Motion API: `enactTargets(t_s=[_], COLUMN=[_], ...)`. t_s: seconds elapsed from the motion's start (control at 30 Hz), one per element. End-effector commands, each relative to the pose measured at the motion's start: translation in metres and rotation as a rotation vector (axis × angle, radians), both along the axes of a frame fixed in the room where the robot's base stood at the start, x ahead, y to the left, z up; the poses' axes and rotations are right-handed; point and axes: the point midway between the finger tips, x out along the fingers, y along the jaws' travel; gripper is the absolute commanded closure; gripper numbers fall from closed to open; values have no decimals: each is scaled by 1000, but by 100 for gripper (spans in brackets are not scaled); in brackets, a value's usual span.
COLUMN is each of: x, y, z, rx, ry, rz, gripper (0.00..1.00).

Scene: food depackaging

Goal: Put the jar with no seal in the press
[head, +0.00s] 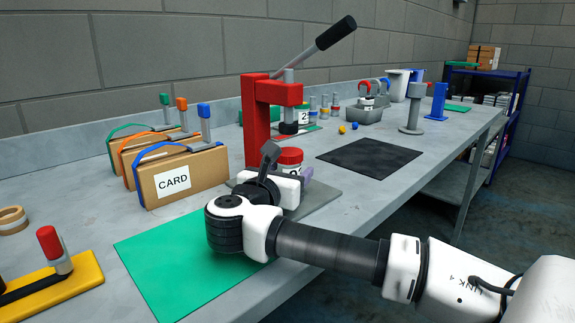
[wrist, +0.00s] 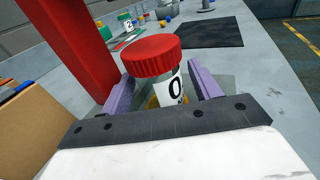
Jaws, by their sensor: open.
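A jar with a red ribbed lid (wrist: 155,57) and a label reading 0 stands upright between the purple fingers of my gripper (wrist: 165,90) in the wrist view. The fingers are open, one on each side of the jar. In the head view the jar's red lid (head: 290,156) shows just beyond my gripper (head: 296,183), which hides much of its body. The red press (head: 256,120) has a raised black-handled lever. Its ram (head: 289,124) appears above the lid; exact alignment is unclear. No seal can be made out on this jar.
Cardboard boxes with clamps, one marked CARD (head: 173,182), stand left of the press. A green mat (head: 165,265) lies in front. Behind the press is a jar marked 2 (head: 304,115). A black mat (head: 370,157) lies clear on the right.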

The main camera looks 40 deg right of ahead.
Motion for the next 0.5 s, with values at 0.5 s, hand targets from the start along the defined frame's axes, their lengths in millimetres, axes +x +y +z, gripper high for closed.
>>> enactTargets(t_s=[0.5], x=[-41], y=[83], z=[3], rx=[7], ry=[10], rz=[4], gripper=[38])
